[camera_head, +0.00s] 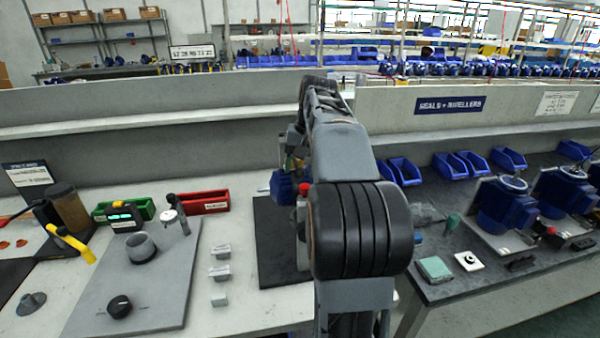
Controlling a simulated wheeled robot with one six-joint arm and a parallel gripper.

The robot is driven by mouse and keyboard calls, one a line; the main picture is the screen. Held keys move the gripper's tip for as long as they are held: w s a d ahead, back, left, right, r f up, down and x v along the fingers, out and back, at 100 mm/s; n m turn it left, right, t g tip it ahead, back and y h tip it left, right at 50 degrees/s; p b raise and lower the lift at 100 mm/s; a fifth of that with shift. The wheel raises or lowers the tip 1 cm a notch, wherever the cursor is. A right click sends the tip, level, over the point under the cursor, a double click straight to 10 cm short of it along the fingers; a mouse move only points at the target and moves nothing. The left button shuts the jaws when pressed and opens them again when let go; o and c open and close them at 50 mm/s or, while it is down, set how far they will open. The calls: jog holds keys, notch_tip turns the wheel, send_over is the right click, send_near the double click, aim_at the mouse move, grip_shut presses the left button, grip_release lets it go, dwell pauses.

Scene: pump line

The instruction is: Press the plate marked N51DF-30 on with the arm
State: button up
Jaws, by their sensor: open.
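No marking N51DF-30 can be read in this view. Several small grey pieces stand in a column on the pale bench: a far one (221,250), a middle one (220,272) and a near one (219,299); any lettering on them is too small to read. A blue pump (283,188) stands on a dark mat (275,235), partly hidden by my arm (345,160). A red knob (303,187) shows beside my arm's edge. My arm rises through the middle of the view and reaches away; my gripper cannot be made out behind it.
A grey board (150,290) with a cup, gauge and black knob lies left. Green (140,208) and red (205,202) bins stand behind it. Blue pumps (505,205) and blue bins (450,165) stand on the right bench. A low wall (200,150) runs behind.

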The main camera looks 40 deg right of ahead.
jog(key=shift+f, duration=0.35)
grip_shut()
dwell(0.4)
